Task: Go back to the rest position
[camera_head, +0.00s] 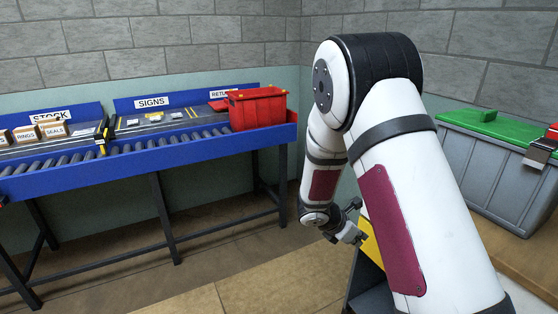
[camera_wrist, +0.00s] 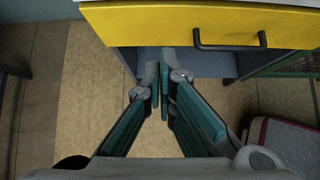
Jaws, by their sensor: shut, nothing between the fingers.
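My gripper (camera_wrist: 166,92) shows in the wrist view with its two teal-padded fingers drawn together at the tips, shut and empty. In the head view my gripper (camera_head: 357,236) hangs low at the end of my bent arm, beside a yellow panel that my arm partly hides. In the wrist view a yellow drawer front (camera_wrist: 150,24) with a dark bar handle (camera_wrist: 230,46) lies just beyond the fingertips. The fingers do not hold the handle, which is to their right.
A blue roller bench (camera_head: 150,160) runs along the left wall, with a red crate (camera_head: 257,108) at its right end and small boxes (camera_head: 54,130) at its left. A grey bin (camera_head: 490,165) with a green lid stands at the right. The floor between is clear.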

